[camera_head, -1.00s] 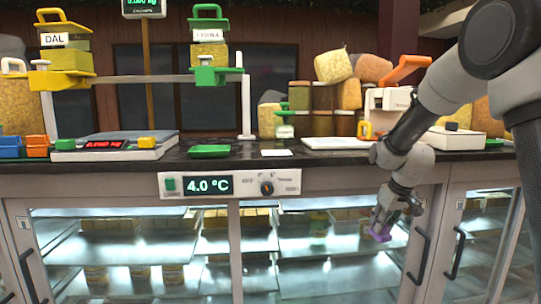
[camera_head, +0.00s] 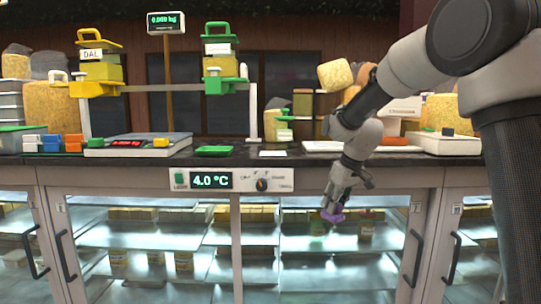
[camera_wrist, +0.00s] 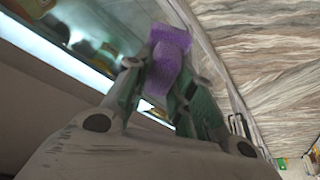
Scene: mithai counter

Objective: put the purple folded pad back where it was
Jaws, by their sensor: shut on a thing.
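The purple folded pad (camera_head: 333,216) is between the fingertips of my gripper (camera_head: 338,205), in front of the glass of the cold case and below the counter top. In the wrist view the purple pad (camera_wrist: 167,58) sticks out past the fingertips of my gripper (camera_wrist: 158,88), which is shut on it. The pad is clear of the counter and touches nothing else that I can see. Its former place cannot be told from these frames.
The dark counter top (camera_head: 230,158) holds a green tray (camera_head: 214,151), a white card (camera_head: 272,153), a scale (camera_head: 137,145) and a white slicer-like machine (camera_head: 400,118). A control panel (camera_head: 232,180) and door handles (camera_head: 414,258) stick out from the case front.

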